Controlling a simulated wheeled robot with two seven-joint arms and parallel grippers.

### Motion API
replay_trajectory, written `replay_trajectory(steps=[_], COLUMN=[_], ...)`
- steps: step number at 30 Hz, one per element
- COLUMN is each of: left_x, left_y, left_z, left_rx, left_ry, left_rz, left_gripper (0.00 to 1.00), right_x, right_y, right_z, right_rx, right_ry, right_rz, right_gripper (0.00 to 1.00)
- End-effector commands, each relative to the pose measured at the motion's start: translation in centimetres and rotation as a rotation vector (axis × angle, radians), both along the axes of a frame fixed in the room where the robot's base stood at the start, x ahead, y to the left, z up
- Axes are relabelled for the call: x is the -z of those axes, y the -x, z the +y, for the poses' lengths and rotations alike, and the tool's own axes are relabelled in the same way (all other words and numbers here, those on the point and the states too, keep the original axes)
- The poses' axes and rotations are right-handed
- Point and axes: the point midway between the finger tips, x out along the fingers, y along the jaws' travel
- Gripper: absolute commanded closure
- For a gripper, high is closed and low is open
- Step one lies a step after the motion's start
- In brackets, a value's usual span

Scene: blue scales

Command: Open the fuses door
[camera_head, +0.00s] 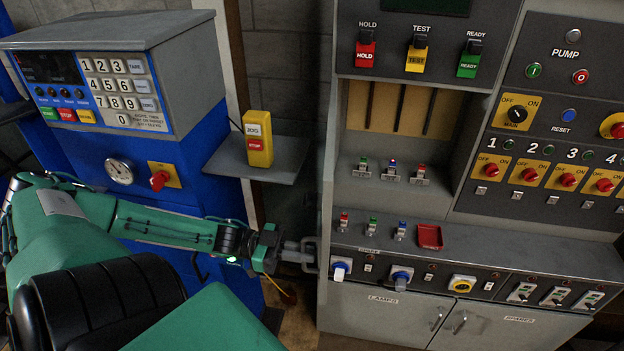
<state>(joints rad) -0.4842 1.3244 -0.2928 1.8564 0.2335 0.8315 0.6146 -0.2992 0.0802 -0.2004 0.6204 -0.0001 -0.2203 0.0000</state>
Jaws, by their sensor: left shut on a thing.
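My left arm reaches in from the left, and its gripper (298,252) is at the left edge of the grey console (480,262). It is shut on a metal handle (315,262) there; the fingers partly hide the handle. I cannot make out for sure which panel the handle belongs to. A small label (368,250) on the console front is too small to read surely. Two lower doors, marked lamps (384,312) and spares (500,332), are closed. My right gripper is not in view.
An open recess (402,108) with dark vertical slots is above the console ledge. Several small coloured-top pieces and a red tray (429,237) are on the ledge. A blue scale cabinet (185,150) and a shelf (255,165) with a yellow button box (258,138) stand left.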

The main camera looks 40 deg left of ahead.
Motion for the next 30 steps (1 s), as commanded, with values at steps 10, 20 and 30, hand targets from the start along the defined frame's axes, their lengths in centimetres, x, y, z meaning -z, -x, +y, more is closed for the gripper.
replay_trajectory(steps=[10, 20, 30], left_x=[0.48, 0.51, 0.18], left_y=[0.66, 0.67, 0.52], left_z=[0.92, 0.90, 0.96], left_rx=[-0.001, -0.001, -0.001], left_ry=[-0.002, -0.003, 0.000], left_rz=[0.010, 0.009, 0.004], left_gripper=[1.00, 0.82, 0.75], right_x=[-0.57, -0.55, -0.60], right_y=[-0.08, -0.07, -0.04], right_z=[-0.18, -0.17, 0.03], right_rx=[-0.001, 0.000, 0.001], right_ry=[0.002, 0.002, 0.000], right_rz=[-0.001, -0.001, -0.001], right_gripper=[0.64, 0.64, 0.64])
